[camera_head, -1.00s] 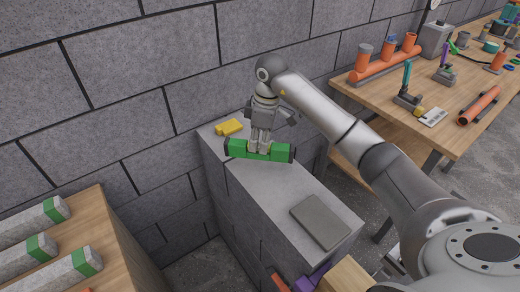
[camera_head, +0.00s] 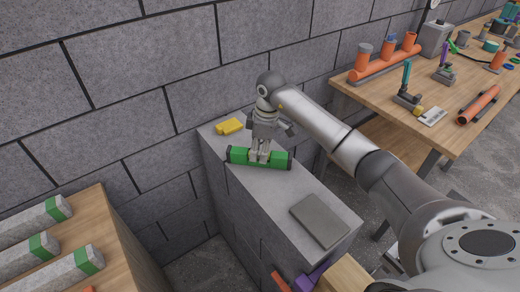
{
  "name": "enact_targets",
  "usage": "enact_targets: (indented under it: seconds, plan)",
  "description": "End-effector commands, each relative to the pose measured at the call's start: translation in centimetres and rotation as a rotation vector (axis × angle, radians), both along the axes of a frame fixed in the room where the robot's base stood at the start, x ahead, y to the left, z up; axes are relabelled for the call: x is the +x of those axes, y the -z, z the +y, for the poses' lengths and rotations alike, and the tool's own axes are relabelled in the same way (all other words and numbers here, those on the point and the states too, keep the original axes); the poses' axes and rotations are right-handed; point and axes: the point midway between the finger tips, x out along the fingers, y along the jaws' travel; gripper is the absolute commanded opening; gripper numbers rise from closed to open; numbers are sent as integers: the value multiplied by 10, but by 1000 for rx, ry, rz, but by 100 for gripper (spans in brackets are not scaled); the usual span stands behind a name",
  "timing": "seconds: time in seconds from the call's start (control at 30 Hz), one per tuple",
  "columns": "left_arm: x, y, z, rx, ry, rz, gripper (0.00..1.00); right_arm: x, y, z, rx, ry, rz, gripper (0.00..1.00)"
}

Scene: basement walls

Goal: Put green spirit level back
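The green spirit level (camera_head: 276,161), a green bar with black ends, is at the grey block ledge against the wall. It lies level and crosswise over the ledge top. My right gripper (camera_head: 260,157) comes down from above and is shut on the middle of the level, its fingers covering part of the bar. The level looks to be on or just above the ledge surface; I cannot tell which. My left gripper is not in view.
A yellow object (camera_head: 230,127) lies on the ledge (camera_head: 275,193) behind the level. A flat grey slab (camera_head: 319,221) lies near its front end. A wooden workbench (camera_head: 440,148) with tools stands at the right. Several green-banded grey bars (camera_head: 65,275) lie on a wooden surface at the left.

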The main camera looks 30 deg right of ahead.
Motion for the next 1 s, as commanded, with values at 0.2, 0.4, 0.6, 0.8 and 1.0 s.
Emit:
enact_targets:
  seconds: [0.2,0.4,0.6,0.8,1.0]
  plan:
    - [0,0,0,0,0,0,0,0,0,0,0,0,0,39]
    - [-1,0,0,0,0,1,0,0,-6,0,0,0,-1,39]
    - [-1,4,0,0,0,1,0,-1,-38,-4,-1,0,-6,39]
    - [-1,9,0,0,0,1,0,-5,-81,-8,-1,-1,-4,39]
    - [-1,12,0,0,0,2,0,-7,-112,-11,0,-1,-2,39]
